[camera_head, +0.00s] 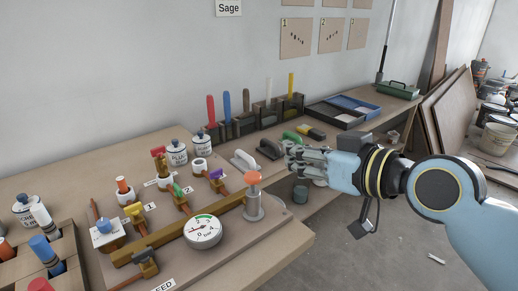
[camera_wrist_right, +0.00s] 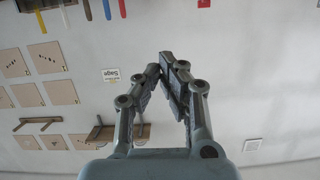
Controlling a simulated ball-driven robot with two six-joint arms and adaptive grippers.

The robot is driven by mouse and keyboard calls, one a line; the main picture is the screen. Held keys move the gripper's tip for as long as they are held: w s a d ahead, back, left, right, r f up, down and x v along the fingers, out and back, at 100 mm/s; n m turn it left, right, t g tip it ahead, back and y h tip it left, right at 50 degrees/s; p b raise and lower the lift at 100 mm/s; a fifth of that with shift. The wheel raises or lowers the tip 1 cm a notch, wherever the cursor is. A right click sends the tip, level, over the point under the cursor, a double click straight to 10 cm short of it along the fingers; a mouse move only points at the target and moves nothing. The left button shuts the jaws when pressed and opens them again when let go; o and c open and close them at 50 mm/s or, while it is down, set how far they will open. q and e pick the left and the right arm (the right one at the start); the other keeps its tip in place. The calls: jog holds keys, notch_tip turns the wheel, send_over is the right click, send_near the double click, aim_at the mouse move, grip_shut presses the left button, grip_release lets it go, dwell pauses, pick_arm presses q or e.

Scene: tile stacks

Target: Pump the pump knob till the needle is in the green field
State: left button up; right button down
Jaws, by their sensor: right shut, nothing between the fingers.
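The pump knob (camera_head: 253,178) is an orange cap on top of an upright light metal pump cylinder (camera_head: 254,206) on the board. The round white gauge (camera_head: 203,232), marked in bar, lies in front and to the left of the pump. A green field shows along its upper edge; the needle is too small to read surely. My right gripper (camera_head: 297,160) is shut and empty, behind and right of the knob and apart from it. In the right wrist view its fingertips (camera_wrist_right: 164,62) come together before the wall. My left gripper is not in view.
A brass-coloured pipe (camera_head: 180,236) with coloured valves runs across the board. White labelled jars (camera_head: 177,152) stand behind it. Tool holders with coloured handles (camera_head: 227,107) and trays (camera_head: 335,114) line the wall. A trowel-like tool (camera_head: 244,160) lies near my right gripper.

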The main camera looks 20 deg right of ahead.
jog(key=shift+s+f, duration=0.1)
send_over(260, 179)
notch_tip(260, 179, down, 5)
jog(key=shift+f, duration=0.85)
jog(key=shift+b, duration=0.3)
